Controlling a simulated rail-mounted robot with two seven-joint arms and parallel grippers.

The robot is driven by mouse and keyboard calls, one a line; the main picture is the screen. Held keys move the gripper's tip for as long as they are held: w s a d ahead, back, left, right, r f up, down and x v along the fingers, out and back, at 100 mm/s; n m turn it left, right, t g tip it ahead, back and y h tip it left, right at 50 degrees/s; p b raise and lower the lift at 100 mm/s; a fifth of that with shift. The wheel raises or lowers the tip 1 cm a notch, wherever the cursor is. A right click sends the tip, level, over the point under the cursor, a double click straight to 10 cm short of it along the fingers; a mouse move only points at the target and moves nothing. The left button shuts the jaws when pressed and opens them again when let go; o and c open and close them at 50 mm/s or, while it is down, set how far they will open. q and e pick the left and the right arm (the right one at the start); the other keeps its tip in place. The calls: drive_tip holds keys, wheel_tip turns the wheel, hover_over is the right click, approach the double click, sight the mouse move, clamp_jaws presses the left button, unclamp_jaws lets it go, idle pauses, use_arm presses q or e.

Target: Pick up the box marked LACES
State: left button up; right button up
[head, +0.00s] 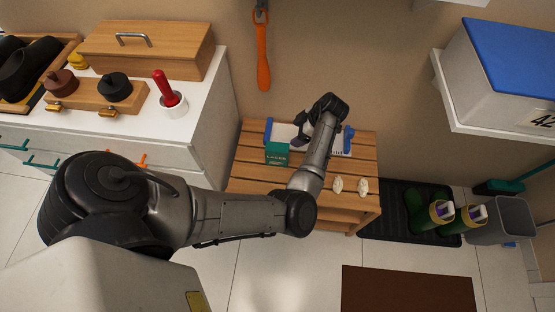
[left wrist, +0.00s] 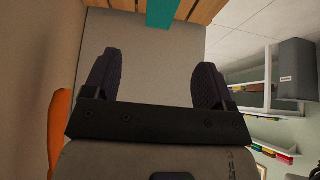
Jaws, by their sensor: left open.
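The box marked LACES (head: 277,154) is a small teal box with pale lettering, standing on the slatted wooden bench (head: 252,172) near its left side. My left gripper (head: 302,139) is over the bench, just right of and behind the box, partly hidden by its own wrist. In the left wrist view its two dark fingers (left wrist: 155,68) are spread, with nothing between them. A teal surface (left wrist: 174,11) shows at the top edge of that view, beyond the fingers and apart from them; it looks like the box. My right gripper is not in view.
A white item with blue ends (head: 285,131) lies behind the box, partly covered by my arm. Two small pale objects (head: 349,186) sit on the bench's front right. An orange shoehorn (head: 263,58) hangs on the wall. A white cabinet (head: 205,120) stands left; green boots (head: 428,214) stand right.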

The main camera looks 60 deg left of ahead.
sight(278, 147)
use_arm(q)
drive_tip(key=b+x, duration=0.2)
drive_tip(key=x, duration=0.7)
drive_tip(key=shift+w+d+f+b, duration=0.1)
drive_tip(key=shift+d+f+b, duration=0.1)
drive_tip(key=shift+b, duration=0.15)
drive_tip(key=b+x, duration=0.2)
drive_tip(key=x, duration=0.3)
drive_tip(key=shift+r, duration=0.1)
drive_tip(key=shift+c, duration=1.2)
drive_tip(key=c, duration=1.1)
